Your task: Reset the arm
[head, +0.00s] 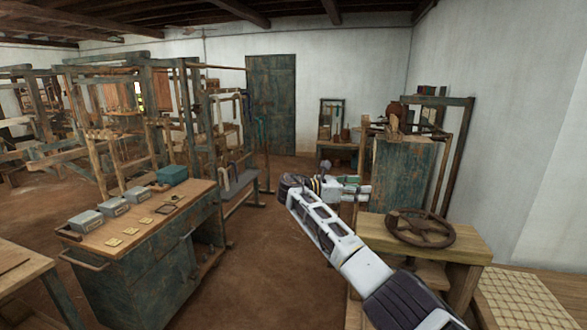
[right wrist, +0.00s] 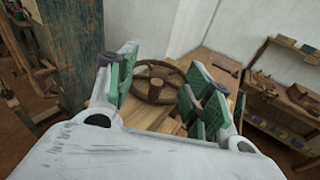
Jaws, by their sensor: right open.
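My right arm comes in from the lower right of the head view and reaches over the floor. My right gripper (head: 362,189) is at its far end, pointing right, in front of the weathered green cabinet. In the right wrist view the two green-padded fingers of the right gripper (right wrist: 163,88) stand wide apart with nothing between the pads. A dark spoked wheel (head: 420,228) lies on a wooden stand; in the right wrist view the wheel (right wrist: 153,92) shows beyond the fingers, apart from them. My left gripper is not in view.
A green workbench (head: 130,268) at left carries grey boxes, small yellow squares and a teal box (head: 172,174). Wooden loom frames stand behind it. The weathered cabinet (head: 399,178) and wooden stand (head: 468,252) are close to my right arm. Open brown floor (head: 262,262) lies between.

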